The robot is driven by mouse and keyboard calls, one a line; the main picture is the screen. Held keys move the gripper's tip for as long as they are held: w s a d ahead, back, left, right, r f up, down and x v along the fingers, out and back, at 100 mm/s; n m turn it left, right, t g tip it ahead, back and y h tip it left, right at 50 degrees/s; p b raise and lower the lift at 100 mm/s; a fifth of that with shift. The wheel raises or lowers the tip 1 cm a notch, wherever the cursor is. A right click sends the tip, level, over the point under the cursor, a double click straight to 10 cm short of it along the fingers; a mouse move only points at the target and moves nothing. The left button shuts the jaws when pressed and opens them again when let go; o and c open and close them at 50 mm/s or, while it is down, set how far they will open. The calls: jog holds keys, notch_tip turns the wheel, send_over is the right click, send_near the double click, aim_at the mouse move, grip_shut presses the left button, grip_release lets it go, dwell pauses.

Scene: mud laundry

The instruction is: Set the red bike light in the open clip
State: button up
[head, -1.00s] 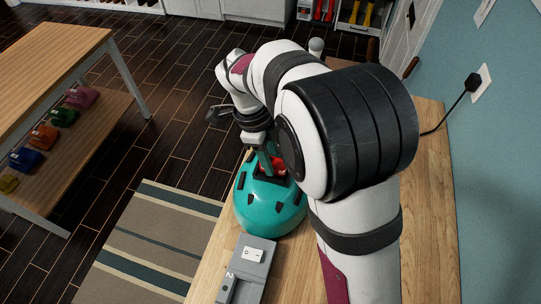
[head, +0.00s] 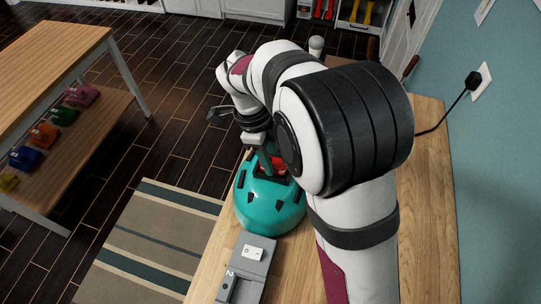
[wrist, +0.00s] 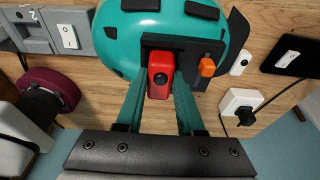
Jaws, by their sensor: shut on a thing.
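The red bike light (wrist: 160,74) is between the two teal fingers of my gripper (wrist: 161,88), which is shut on it. In the head view the red light (head: 278,166) shows partly, behind my gripper (head: 266,163). The black clip (wrist: 187,43) is on the teal helmet (wrist: 118,42), with an orange tab (wrist: 207,67) at its right. The light's upper end overlaps the clip's black frame in the wrist view; I cannot tell whether it is seated in it or just above it. The helmet (head: 270,212) sits on the wooden bench.
A grey box with a white switch (head: 253,253) lies in front of the helmet. In the wrist view a white plug block with a black cord (wrist: 240,103), a small white item (wrist: 240,63) and a dark flat device (wrist: 292,57) lie to the right.

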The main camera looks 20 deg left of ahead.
jog(key=o, duration=1.1)
jog(key=shift+c, duration=0.2)
jog(key=c, duration=0.3)
jog(key=shift+r, duration=0.1)
jog(key=shift+d+v, duration=0.3)
jog(key=shift+v, duration=1)
jog(key=shift+d+v, duration=0.3)
jog(key=shift+v, duration=0.95)
jog(key=shift+d+v, duration=0.25)
jog(key=shift+v, duration=1.05)
jog(key=shift+r, duration=0.2)
